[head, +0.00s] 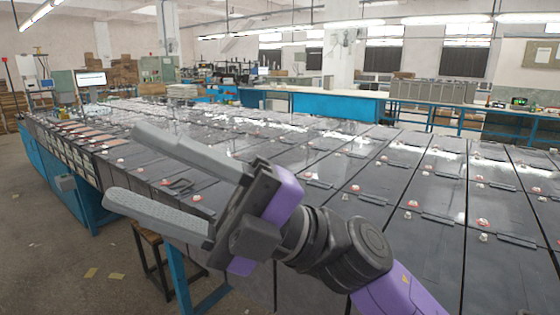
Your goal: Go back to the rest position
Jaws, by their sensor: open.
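My gripper (122,168) is in the head view, left of centre, with its two long grey fingers spread apart. It is open, and nothing shows between the fingers. It points to the left, and my purple and dark grey arm comes in from the lower right. Behind it are rows of dark grey batteries (430,190) with red and white caps on their tops. The gripper and arm hide part of the near rows. I cannot tell how far the fingers are above the batteries.
The batteries fill a long bench with a blue frame (75,195). A wooden stool (152,238) stands by its near end. Open floor (45,255) lies at the left. A blue-panelled workbench (335,105) and a monitor (90,78) are farther back.

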